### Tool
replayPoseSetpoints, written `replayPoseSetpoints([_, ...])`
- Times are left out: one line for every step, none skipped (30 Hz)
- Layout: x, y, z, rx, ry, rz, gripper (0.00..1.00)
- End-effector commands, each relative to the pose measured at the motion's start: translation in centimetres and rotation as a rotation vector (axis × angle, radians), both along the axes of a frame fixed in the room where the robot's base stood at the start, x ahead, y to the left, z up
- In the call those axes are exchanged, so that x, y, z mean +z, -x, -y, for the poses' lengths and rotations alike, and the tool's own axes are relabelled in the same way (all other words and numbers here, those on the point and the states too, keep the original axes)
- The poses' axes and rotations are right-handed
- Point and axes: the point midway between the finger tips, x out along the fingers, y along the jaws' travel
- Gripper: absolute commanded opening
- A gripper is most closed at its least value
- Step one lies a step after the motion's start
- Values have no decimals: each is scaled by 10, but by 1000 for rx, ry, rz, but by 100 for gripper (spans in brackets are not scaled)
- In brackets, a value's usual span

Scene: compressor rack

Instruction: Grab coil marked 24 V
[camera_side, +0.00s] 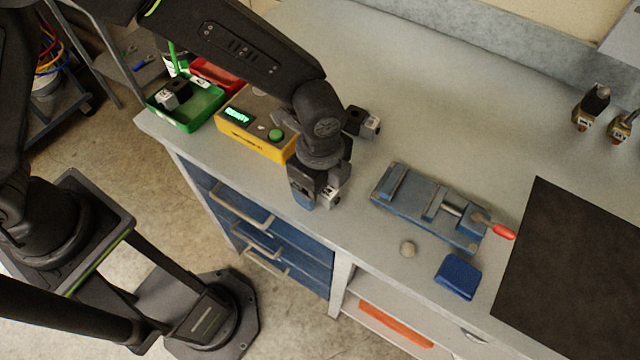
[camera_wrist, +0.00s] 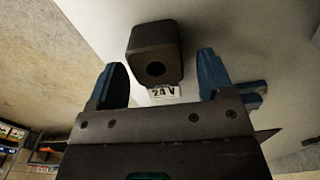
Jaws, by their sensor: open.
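The coil marked 24 V (camera_wrist: 155,45) is a black block with a round hole and a white label that reads 24 V in the wrist view. My gripper (camera_wrist: 161,70) is open, with one blue finger on each side of the coil and a visible gap to each. In the side view my gripper (camera_side: 314,197) points down near the bench's front edge. A small grey-and-white part of the coil (camera_side: 330,196) shows beside its fingers; the rest is hidden.
Another black coil (camera_side: 360,122) lies behind my gripper. A yellow tester (camera_side: 255,138), a green tray (camera_side: 203,112) with a coil in it and a red tray are left. A blue vise (camera_side: 425,208), a knob, a blue block (camera_side: 458,277) and a black mat (camera_side: 570,275) are right.

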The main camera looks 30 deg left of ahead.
Motion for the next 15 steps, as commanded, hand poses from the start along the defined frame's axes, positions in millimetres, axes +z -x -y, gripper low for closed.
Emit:
replayPoseSetpoints([0, 0, 0, 0, 0, 0, 74])
replayPoseSetpoints([0, 0, 0, 0, 0, 0, 74])
replayPoseSetpoints([0, 0, 0, 0, 0, 0, 70])
replayPoseSetpoints([0, 0, 0, 0, 0, 0, 67])
replayPoseSetpoints([0, 0, 0, 0, 0, 0, 64])
replayPoseSetpoints([0, 0, 0, 0, 0, 0, 60])
replayPoseSetpoints([0, 0, 0, 0, 0, 0, 57])
replayPoseSetpoints([0, 0, 0, 0, 0, 0, 54])
replayPoseSetpoints([1, 0, 0, 0, 0, 0, 51])
replayPoseSetpoints([1, 0, 0, 0, 0, 0, 48])
replayPoseSetpoints([1, 0, 0, 0, 0, 0, 45])
replayPoseSetpoints([1, 0, 0, 0, 0, 0, 41])
replayPoseSetpoints([1, 0, 0, 0, 0, 0, 38])
replayPoseSetpoints([1, 0, 0, 0, 0, 0, 35])
replayPoseSetpoints([1, 0, 0, 0, 0, 0, 31])
